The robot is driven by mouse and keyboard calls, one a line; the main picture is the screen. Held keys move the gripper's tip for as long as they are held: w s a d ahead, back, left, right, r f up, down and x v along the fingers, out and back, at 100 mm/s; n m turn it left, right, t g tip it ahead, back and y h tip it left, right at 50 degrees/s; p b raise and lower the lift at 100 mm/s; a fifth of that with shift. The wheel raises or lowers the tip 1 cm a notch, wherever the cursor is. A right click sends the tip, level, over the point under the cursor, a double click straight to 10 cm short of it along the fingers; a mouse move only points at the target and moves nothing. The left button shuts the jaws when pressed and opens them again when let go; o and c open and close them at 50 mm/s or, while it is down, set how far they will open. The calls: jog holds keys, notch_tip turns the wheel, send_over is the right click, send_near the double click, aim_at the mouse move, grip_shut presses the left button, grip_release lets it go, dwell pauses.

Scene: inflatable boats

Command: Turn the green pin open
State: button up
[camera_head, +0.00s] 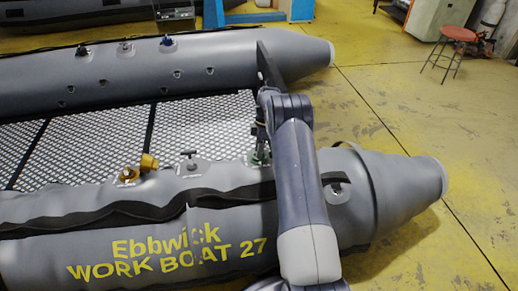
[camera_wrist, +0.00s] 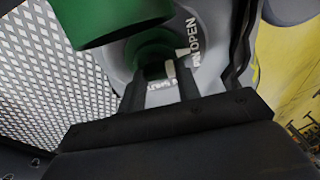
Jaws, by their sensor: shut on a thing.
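The green valve (camera_head: 260,160) sits on top of the near tube of the grey boat (camera_head: 150,245), below my gripper (camera_head: 262,143). In the wrist view the green ring of the valve (camera_wrist: 150,52) shows around the place where my gripper's fingers (camera_wrist: 162,76) reach in. The fingers are closed on the green pin, which they mostly hide. A large green cap (camera_wrist: 105,18) fills the upper left, close to the camera. The word OPEN (camera_wrist: 191,36) is printed on the grey disc to the right of the ring.
A yellow valve (camera_head: 127,176) with its yellow cap (camera_head: 149,163) and a grey T-handled valve (camera_head: 190,161) stand to the left on the same tube. More valves, one with a blue top (camera_head: 167,41), sit on the far tube. A red stool (camera_head: 458,34) stands far off.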

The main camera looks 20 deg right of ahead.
jog(key=shift+n, duration=0.3)
jog(key=o, duration=1)
jog(key=p+v, duration=0.2)
jog(key=v, duration=0.9)
jog(key=shift+w+f, duration=0.1)
jog(key=b+x, duration=0.2)
jog(key=x, duration=0.8)
jog(key=shift+f, duration=0.4)
